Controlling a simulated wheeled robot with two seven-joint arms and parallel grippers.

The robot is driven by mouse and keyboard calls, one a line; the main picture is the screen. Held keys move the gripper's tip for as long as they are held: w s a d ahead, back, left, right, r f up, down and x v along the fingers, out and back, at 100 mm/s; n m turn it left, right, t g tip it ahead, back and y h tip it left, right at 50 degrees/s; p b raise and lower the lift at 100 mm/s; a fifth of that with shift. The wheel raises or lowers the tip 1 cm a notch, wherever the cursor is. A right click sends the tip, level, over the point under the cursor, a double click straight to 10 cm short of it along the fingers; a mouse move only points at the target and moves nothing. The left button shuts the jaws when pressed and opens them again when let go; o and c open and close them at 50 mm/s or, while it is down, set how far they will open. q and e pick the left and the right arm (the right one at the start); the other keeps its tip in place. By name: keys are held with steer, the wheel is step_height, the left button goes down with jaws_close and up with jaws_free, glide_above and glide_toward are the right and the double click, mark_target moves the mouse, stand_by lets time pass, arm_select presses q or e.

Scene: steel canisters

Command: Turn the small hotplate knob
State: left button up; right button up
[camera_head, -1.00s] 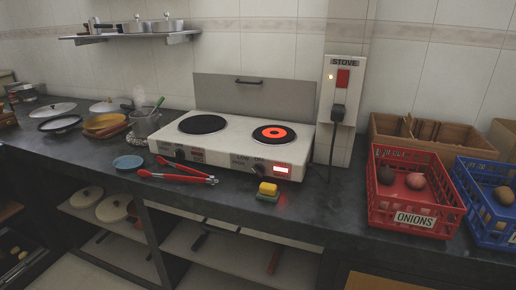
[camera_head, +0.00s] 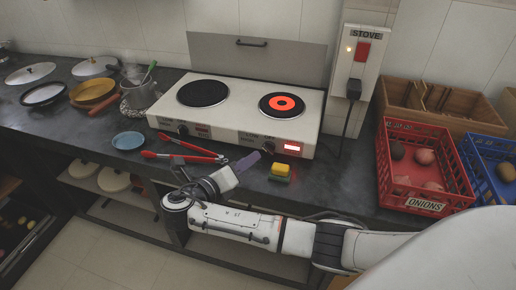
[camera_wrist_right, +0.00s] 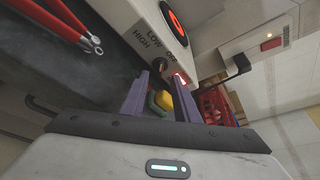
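The white two-burner hotplate (camera_head: 233,118) stands on the dark counter. Its smaller right burner (camera_head: 282,105) glows red-orange, and a red display (camera_head: 292,148) is lit below it. The small burner's dark knob (camera_head: 269,147) is on the front panel left of that display; it also shows in the right wrist view (camera_wrist_right: 160,65) beside LOW, OFF and HIGH labels. My right gripper (camera_head: 249,162) is in front of the panel, a little below and left of this knob. In the right wrist view its purple fingers (camera_wrist_right: 158,78) are apart, with the knob beyond their tips. My left gripper is not in view.
A yellow-green sponge (camera_head: 281,171) lies just right of my right gripper. Red tongs (camera_head: 185,157) and a blue plate (camera_head: 128,140) lie left. A red onion crate (camera_head: 440,180) stands right. The stove wall switch (camera_head: 361,52) has a plug and cord.

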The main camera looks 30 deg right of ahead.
mark_target(265, 150)
steer(key=x, duration=0.7)
steer(key=shift+d+f, duration=0.15)
steer(key=shift+d, duration=0.2)
steer(key=shift+c, duration=0.4)
jaws_close()
